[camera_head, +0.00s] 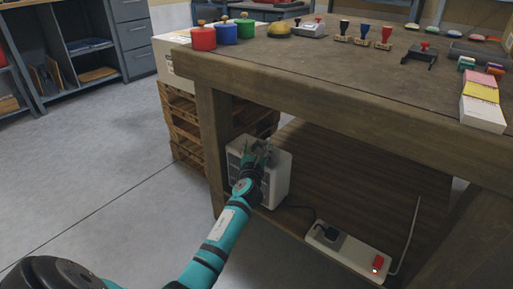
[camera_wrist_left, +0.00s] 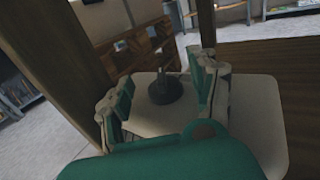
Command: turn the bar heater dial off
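The bar heater (camera_head: 277,178) is a white box on the low wooden shelf under the workbench. Its dial (camera_wrist_left: 165,88) is a dark round knob with a raised grip on the heater's pale top, seen in the left wrist view. My left gripper (camera_head: 262,148) is at the heater's top; in the left wrist view its two fingers (camera_wrist_left: 160,92) stand apart on either side of the dial. I cannot tell whether they touch it. In the head view the gripper hides the dial. My right gripper is not in view.
A power strip (camera_head: 350,254) with a black plug (camera_head: 327,232) and a red switch (camera_head: 377,263) lies on the shelf to the right. The workbench top (camera_head: 300,62) overhangs the heater, and a table leg (camera_head: 213,140) stands at its left. Wooden pallets (camera_head: 185,130) are behind.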

